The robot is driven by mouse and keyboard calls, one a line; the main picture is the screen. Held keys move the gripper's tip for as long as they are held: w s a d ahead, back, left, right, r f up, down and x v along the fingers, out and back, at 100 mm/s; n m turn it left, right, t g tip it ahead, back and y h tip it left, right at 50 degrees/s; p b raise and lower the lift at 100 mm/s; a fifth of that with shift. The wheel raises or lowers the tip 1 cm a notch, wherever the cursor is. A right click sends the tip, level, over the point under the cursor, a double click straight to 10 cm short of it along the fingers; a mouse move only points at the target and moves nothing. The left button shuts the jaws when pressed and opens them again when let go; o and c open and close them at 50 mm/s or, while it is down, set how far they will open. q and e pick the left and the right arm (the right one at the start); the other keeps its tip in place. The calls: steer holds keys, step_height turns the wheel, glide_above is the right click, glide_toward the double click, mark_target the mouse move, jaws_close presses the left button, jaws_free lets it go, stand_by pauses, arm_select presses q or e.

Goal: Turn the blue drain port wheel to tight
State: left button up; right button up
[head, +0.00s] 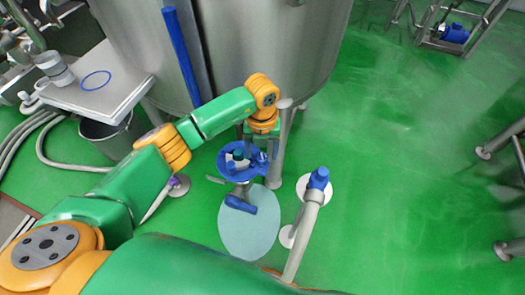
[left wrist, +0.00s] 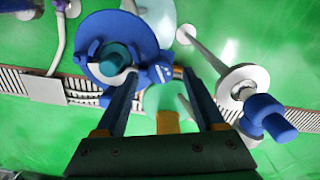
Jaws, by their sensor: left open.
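The blue drain port wheel (head: 226,172) lies at the foot of the big steel tank, in the middle of the head view. In the left wrist view the wheel (left wrist: 84,50) is at the upper left, with a teal hub in its centre. My left gripper (head: 258,150) points down at the wheel's right side, partly covering it. In the left wrist view my left gripper (left wrist: 161,80) is open, with its left fingertip overlapping the wheel's lower right rim. I cannot tell whether it touches. My right gripper is not in view.
The steel tank (head: 290,50) stands directly behind the wheel. A blue handle (head: 240,204) sits below the wheel, above a pale disc (head: 250,235). A blue-capped pipe (head: 318,180) rises to the right. A grey bucket (head: 108,135) stands at left. Open green floor lies right.

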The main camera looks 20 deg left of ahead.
arm_select(q)
steer(key=shift+f, duration=0.65)
steer(key=shift+c, duration=0.3)
jaws_close()
